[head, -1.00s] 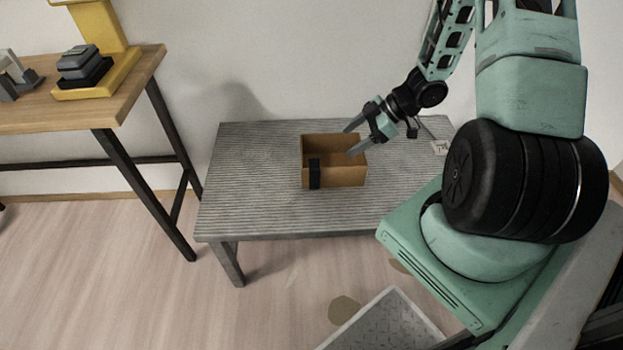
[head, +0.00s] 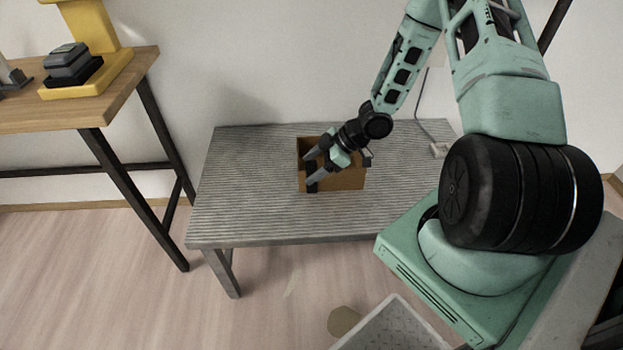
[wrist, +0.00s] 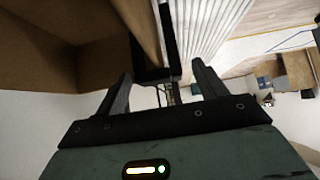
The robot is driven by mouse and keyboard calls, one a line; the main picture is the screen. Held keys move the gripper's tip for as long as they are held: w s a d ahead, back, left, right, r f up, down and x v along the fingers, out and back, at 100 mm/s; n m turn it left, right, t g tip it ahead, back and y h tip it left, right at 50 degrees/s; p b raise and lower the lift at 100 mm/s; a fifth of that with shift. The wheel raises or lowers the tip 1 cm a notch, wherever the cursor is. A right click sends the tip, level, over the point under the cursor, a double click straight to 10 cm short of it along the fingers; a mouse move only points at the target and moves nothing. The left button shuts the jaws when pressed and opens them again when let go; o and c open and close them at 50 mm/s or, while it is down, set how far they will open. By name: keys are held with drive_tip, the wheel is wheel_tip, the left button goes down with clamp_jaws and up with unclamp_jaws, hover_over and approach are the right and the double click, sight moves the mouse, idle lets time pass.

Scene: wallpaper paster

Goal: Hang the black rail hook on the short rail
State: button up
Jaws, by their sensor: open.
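The black rail hook (head: 311,172) hangs on the front wall of an open brown box, near its left end. My gripper (head: 308,168) is at that wall with its fingers apart, one on the box's inner side and one outside. In the wrist view the black hook (wrist: 168,40) shows as a dark strip at the box wall, between the directions of the two fingers of my gripper (wrist: 165,82). The fingers do not look closed on it; whether either touches it I cannot tell. I cannot make out the short rail in either view.
The brown box (head: 345,181) stands on a low grey ribbed table (head: 250,190) with free room around it. A higher wooden table (head: 125,85) at the left holds a yellow stand (head: 100,75) with grey and black blocks. A pale bin (head: 395,325) is on the floor.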

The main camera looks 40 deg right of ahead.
drive_tip(key=shift+w+a+f, duration=0.15)
drive_tip(key=shift+a+f, duration=0.05)
drive_tip(key=shift+f, duration=0.15)
drive_tip(key=shift+r, duration=0.1)
drive_tip(key=c, duration=1.1)
drive_tip(key=shift+o, duration=0.2)
drive_tip(key=shift+r, duration=0.1)
